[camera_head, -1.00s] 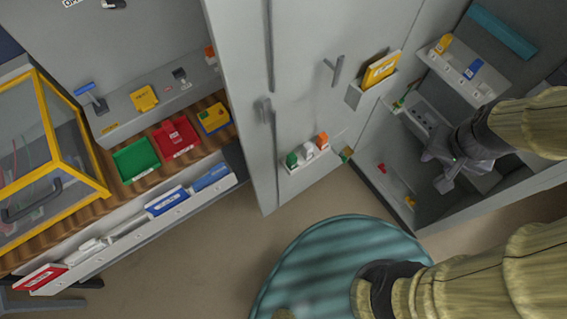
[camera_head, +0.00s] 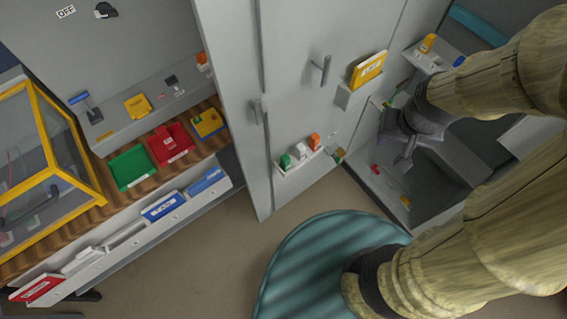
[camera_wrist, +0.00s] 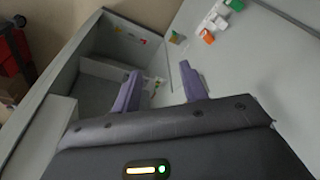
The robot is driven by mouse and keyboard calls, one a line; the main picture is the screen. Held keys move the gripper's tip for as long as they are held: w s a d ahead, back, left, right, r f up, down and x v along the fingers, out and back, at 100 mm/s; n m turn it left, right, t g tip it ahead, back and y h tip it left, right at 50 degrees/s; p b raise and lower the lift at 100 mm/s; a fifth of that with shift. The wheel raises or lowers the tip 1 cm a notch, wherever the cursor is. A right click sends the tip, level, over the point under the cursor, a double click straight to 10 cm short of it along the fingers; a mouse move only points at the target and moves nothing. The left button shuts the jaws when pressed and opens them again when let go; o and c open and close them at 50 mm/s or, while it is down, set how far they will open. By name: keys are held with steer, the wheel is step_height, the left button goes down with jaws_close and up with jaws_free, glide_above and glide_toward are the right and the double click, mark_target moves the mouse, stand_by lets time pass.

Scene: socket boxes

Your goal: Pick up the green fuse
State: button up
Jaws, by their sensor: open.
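A small green block (camera_head: 286,161), which looks like a green fuse, stands on the small ledge on the cabinet door beside a white block (camera_head: 300,151) and an orange one (camera_head: 314,141). It also shows at the top of the wrist view (camera_wrist: 236,5). Another small green piece (camera_head: 388,102) is inside the open cabinet; it seems to show beyond the fingers in the wrist view (camera_wrist: 158,81). I cannot tell for sure which is the fuse. My gripper (camera_wrist: 160,72) is open and empty, in front of the cabinet opening (camera_head: 407,150).
The grey cabinet door (camera_head: 230,60) stands left of my gripper and carries a yellow booklet (camera_head: 368,69) in a holder. Small red (camera_head: 375,169) and yellow pieces lie on the cabinet floor. Green (camera_head: 132,167) and red trays (camera_head: 171,144) stand at the left.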

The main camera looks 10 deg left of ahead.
steer(key=shift+o, duration=0.3)
steer(key=w+a+f+n+g+b, duration=0.1)
steer(key=w+a+f+n+b, duration=0.4)
steer(key=a+f+b, duration=0.4)
step_height(320, 180, down, 3)
steer(key=w+a, duration=0.1)
steer(key=a, duration=0.1)
steer(key=shift+a+f+b, duration=0.2)
steer(key=shift+a+b, duration=0.15)
steer(key=n+g+b, duration=0.2)
steer(key=n+b, duration=0.3)
steer(key=b, duration=0.1)
glide_above(287, 160)
steer(key=f, duration=1)
steer(key=shift+w+d+f, duration=0.15)
steer(key=shift+d, duration=0.05)
steer(key=shift+f, duration=3.25)
steer(key=shift+f, duration=0.15)
step_height(287, 160, down, 5)
steer(key=shift+a, duration=0.15)
